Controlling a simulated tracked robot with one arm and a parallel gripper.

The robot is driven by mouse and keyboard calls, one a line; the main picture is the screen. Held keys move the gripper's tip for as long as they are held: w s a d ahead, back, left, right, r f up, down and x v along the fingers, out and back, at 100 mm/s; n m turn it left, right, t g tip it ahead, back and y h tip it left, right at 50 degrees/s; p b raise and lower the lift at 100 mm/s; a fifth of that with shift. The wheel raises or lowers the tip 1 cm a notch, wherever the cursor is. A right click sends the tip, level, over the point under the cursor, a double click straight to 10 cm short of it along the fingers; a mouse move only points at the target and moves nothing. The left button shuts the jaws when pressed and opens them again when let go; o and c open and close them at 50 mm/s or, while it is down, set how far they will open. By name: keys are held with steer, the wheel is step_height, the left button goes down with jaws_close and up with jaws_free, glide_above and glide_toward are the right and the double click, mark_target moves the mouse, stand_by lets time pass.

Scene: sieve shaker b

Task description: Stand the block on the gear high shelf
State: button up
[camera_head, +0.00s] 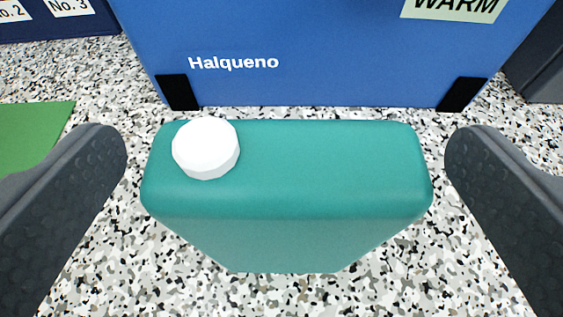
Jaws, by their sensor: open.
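A teal block-shaped container (320,170) with a round white cap (206,148) at its top left stands upright on the speckled surface, in the middle of the view. I cannot tell whether it is the task's block. My gripper (285,165) is open. One finger is to the left of the teal container and the other to its right, with a gap on both sides. No gear high shelf can be made out in this view.
A blue box marked "Halqueno" (330,60) with black feet and a "WARM" label stands just behind the container. A green flat thing (32,135) lies at left. A dark blue thing with number labels (60,28) is at the far left. A dark grey thing (540,65) is at far right.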

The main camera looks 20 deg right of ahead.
steer(key=b+v, duration=0.5)
steer(key=v, duration=0.7)
steer(key=shift+b, duration=0.4)
steer(key=shift+f, duration=0.1)
